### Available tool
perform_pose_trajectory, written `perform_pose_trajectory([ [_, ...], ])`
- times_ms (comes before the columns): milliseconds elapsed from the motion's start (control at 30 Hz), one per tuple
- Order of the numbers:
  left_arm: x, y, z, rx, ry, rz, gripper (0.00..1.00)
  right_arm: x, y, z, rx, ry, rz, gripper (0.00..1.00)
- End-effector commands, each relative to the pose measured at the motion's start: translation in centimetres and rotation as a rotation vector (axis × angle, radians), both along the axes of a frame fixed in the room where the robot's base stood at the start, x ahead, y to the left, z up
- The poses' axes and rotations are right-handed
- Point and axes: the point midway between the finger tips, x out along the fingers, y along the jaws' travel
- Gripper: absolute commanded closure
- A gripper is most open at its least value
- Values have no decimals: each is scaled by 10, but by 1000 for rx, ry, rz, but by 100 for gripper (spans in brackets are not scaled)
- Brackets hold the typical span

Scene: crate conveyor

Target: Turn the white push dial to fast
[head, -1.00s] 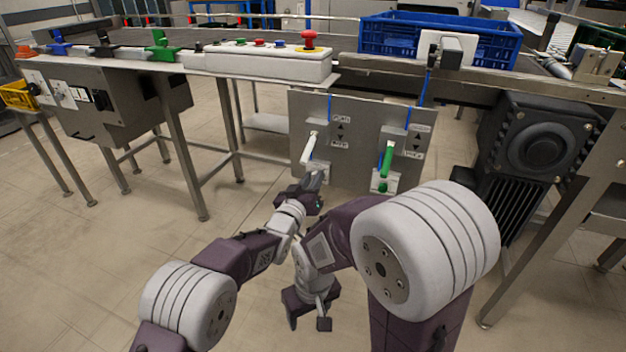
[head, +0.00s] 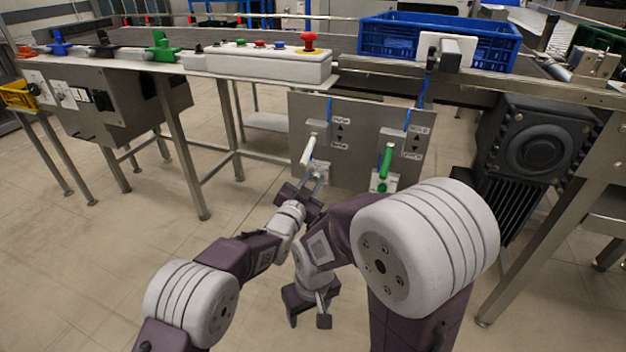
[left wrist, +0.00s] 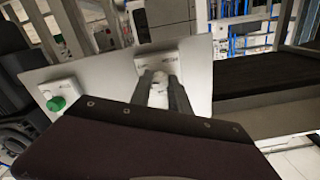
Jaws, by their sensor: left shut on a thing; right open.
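The white push dial (left wrist: 159,92) sits on a small white box (left wrist: 165,62) on the grey panel (left wrist: 203,80). My left gripper (left wrist: 162,92) is shut on the dial, one dark finger on each side. The fingers hide part of the dial, and I cannot read its printed marks. In the head view my left gripper (head: 315,186) is at the panel's lower left, just under the white lever (head: 307,150). My right gripper (head: 308,318) is open and empty, low over the floor, away from the panel.
A green lever (head: 387,160) and a green knob (head: 382,187) are on the panel's right side; the knob also shows in the wrist view (left wrist: 57,103). A black motor housing (head: 540,150) stands right of the panel. A blue crate (head: 385,40) is on the conveyor above.

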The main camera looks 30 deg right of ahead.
Motion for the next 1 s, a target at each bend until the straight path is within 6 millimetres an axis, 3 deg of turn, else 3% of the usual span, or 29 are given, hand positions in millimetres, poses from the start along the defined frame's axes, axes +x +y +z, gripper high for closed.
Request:
perform_pose_trajectory([
  [400, 0, 0, 0, 149, -174, -1, 100, 0, 0, 1, 0, 0, 0, 39],
  [1000, 0, 0, -1, 185, -215, -1, 100, 0, 0, 1, 0, 0, 0, 39],
])
